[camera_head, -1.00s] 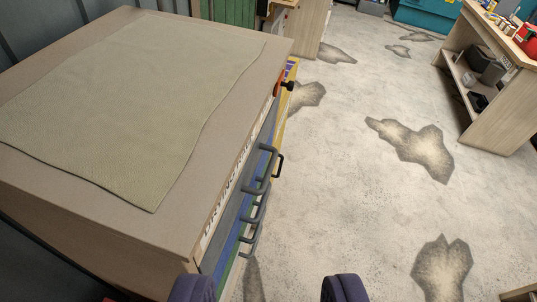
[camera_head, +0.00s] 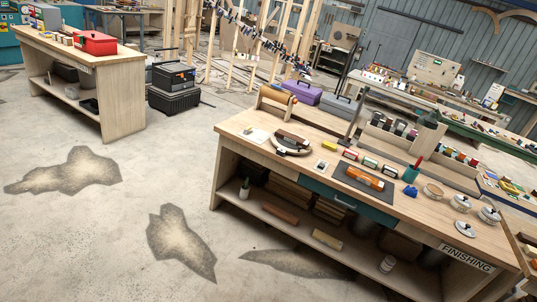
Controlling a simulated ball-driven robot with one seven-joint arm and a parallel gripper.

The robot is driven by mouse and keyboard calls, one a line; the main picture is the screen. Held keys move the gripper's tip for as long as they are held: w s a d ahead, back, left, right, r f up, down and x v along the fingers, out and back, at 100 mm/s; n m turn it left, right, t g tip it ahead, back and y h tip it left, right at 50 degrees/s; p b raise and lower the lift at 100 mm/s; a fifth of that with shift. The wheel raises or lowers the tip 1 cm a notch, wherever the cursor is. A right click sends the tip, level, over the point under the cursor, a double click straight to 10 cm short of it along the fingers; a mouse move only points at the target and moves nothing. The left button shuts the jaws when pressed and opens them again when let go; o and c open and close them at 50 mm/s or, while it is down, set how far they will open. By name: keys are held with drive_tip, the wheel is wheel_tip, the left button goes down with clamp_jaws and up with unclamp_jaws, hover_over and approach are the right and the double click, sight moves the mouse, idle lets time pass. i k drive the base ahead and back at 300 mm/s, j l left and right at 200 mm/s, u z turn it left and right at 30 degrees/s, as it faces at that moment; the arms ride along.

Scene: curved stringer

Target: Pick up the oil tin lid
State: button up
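Several small round tins or lids stand at the right end of the finishing bench (camera_head: 400,222). A flat pale disc with a small knob (camera_head: 465,229) lies near the bench's front edge and looks like a loose lid. Behind it are a lidded round tin (camera_head: 461,203) and another lidded tin (camera_head: 490,215). A brownish round tin (camera_head: 432,191) sits to their left. They are small here, and I cannot tell for sure which one is the oil tin lid. My gripper is out of the picture, and the bench is some way off.
The bench also holds an orange tool on a dark mat (camera_head: 364,178), a blue item (camera_head: 410,191) and a paper roll (camera_head: 278,97). Another bench with a red toolbox (camera_head: 95,42) stands at left. Black cases (camera_head: 173,88) sit on the floor. Stained open floor (camera_head: 120,215) lies between.

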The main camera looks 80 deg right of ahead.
sight(465, 229)
drive_tip(key=z, duration=3.7)
